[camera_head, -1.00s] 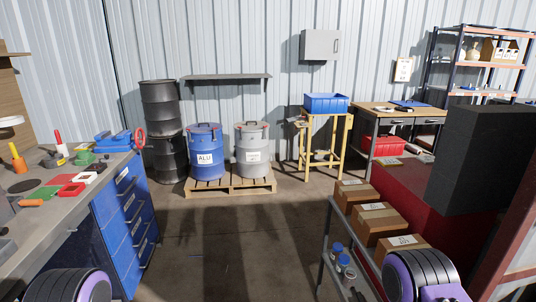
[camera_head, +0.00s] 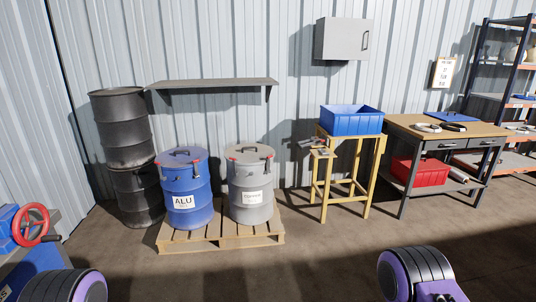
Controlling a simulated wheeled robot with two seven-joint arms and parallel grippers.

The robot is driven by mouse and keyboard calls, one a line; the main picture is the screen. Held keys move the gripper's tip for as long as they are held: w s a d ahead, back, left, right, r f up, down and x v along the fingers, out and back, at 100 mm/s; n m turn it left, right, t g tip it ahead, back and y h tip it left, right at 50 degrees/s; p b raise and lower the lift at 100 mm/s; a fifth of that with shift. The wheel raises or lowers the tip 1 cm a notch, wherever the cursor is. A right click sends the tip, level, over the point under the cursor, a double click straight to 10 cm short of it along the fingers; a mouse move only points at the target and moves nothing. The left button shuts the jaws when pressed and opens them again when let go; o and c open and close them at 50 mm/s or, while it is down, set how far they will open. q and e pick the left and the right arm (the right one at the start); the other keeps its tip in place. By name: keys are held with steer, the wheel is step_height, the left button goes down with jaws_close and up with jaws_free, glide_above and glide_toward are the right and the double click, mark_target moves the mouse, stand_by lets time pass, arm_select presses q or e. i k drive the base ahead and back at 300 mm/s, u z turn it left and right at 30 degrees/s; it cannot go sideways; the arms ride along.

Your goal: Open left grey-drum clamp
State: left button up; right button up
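The grey drum (camera_head: 249,190) stands upright on a wooden pallet (camera_head: 222,236), to the right of the blue drum (camera_head: 185,194) labelled ALU. Its grey lid (camera_head: 250,152) is on, with a dark handle on top. Small red-marked clamps show at the rim, one at the left (camera_head: 232,158) and one at the right (camera_head: 271,158). They are too small to tell whether they are latched. My arms show only as purple and black parts at the bottom left and bottom right, well short of the drums. Neither gripper is in the picture.
Two stacked black drums (camera_head: 122,130) stand left of the pallet, and a wall shelf (camera_head: 212,83) hangs above the drums. A yellow stand (camera_head: 345,180) with a blue bin (camera_head: 351,120) is at the right, beside a workbench (camera_head: 445,135). The floor before the pallet is clear.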

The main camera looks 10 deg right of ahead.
mark_target(233, 160)
steer(key=i, duration=2.6)
steer(key=z, duration=2.25)
steer(key=i, duration=3.7)
steer(key=u, duration=2.85)
steer(key=i, duration=0.55)
